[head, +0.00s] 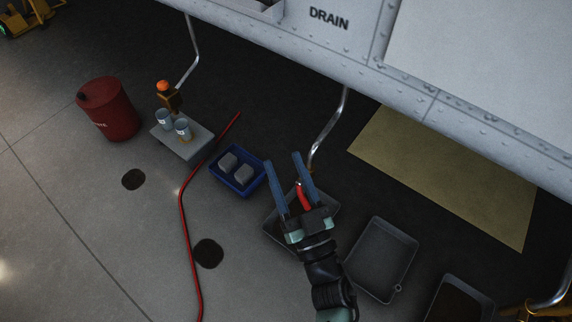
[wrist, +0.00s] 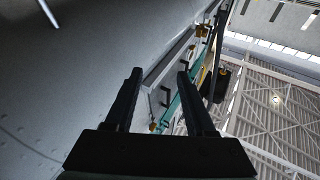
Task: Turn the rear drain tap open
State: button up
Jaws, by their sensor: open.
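Several metal drain pipes come down from the grey hull. The middle pipe (head: 328,132) ends near a red lever (head: 303,197), seen just by the right finger of my gripper (head: 282,159) in the head view. My gripper is open, with nothing seen held. I cannot tell from this view whether it touches the lever or only overlaps it. Another pipe (head: 555,297) with a brass fitting (head: 528,313) shows at the lower right corner. Which tap is the rear one is not marked. In the wrist view my gripper (wrist: 160,73) is open, facing upward, with no tap between its fingers.
Dark trays (head: 381,260) stand on the floor; one lies beneath my gripper. A blue bin (head: 262,187) with grey blocks, a grey platform (head: 186,147) with cups, a red drum (head: 108,108) and a red hose (head: 184,225) are to the left. The hull (head: 440,112) hangs above.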

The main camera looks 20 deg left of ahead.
jog(key=shift+c, duration=0.6)
jog(key=d+f+m+h, duration=0.2)
jog(key=f+m, duration=0.1)
jog(key=f, duration=0.1)
jog(key=d+f+m+h+b, duration=0.1)
jog(key=f+m+h, duration=0.1)
jog(key=f+m, duration=0.1)
jog(key=d+f+m+h+b, duration=0.1)
jog(key=d+f+m+h, duration=0.1)
jog(key=f, duration=0.3)
jog(key=shift+s+d+m+h, duration=0.1)
jog(key=shift+d+m+h, duration=0.2)
jog(key=shift+m+h, duration=0.1)
grip_shut()
jog(key=m+g+h+b, duration=0.3)
jog(key=m+h+b, duration=0.1)
jog(key=m+b, duration=0.4)
send_near(303, 196)
jog(key=w+d+f+p, duration=0.2)
jog(key=w+d+f, duration=0.1)
jog(key=w+d, duration=0.1)
jog(key=shift+w+a+f+m+b, duration=0.1)
jog(key=shift+w+a+f+b, duration=0.15)
jog(key=shift+a+b, duration=0.3)
jog(key=shift+w+a+f+m+b, duration=0.1)
jog(key=shift+w+a+f+b, duration=0.1)
jog(key=shift+w+a+b, duration=0.3)
jog(key=shift+w+a+f+m+b, duration=0.1)
jog(key=shift+w+a+f+b, duration=0.1)
jog(key=shift+a+b, duration=0.4)
